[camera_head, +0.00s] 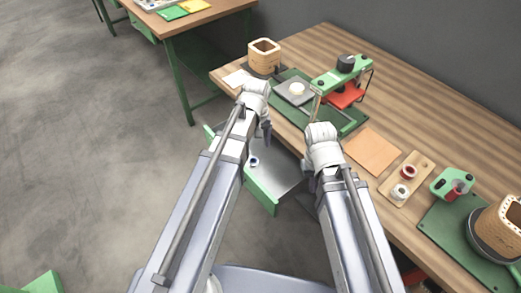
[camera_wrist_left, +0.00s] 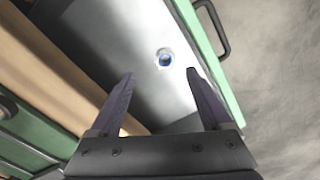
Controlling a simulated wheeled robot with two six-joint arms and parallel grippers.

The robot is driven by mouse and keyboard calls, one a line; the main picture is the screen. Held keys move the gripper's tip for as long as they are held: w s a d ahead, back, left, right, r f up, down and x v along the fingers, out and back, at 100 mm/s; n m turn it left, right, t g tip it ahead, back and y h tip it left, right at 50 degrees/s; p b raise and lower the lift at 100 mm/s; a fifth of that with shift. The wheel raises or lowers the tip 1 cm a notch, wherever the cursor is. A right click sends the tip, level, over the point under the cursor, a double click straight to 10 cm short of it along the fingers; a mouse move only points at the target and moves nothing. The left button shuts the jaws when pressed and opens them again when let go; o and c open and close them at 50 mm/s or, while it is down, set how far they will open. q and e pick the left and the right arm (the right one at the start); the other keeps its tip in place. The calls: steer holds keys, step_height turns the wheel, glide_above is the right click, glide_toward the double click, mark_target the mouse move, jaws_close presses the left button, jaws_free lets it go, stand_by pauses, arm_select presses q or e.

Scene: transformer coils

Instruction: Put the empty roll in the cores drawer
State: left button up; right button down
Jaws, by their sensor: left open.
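A small roll (camera_head: 254,161), white and blue with a dark centre, lies on the floor of the open drawer. It also shows in the left wrist view (camera_wrist_left: 165,57), beyond my fingertips. The drawer (camera_head: 262,192) has a green front and a grey inside, and is pulled out from under the workbench. My left gripper (camera_head: 267,135) is over the drawer; in the left wrist view (camera_wrist_left: 160,74) its two fingers are apart with nothing between them. My right gripper (camera_head: 309,192) is at the bench's front edge, right of the drawer; its fingers are mostly hidden by the arm.
The workbench (camera_head: 385,82) carries a green press (camera_head: 343,75), a wooden coil form (camera_head: 264,56) and an orange sheet (camera_head: 373,150). A wooden tray (camera_head: 424,163) holds red (camera_head: 408,171) and white (camera_head: 400,191) spools. Another table (camera_head: 190,22) stands at the back left; the floor between is clear.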

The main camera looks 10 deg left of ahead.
arm_select(q)
steer(key=s+d+m+y, duration=0.1)
steer(key=s+d+m, duration=0.7)
steer(key=s, duration=0.5)
steer(key=shift+d, duration=0.35)
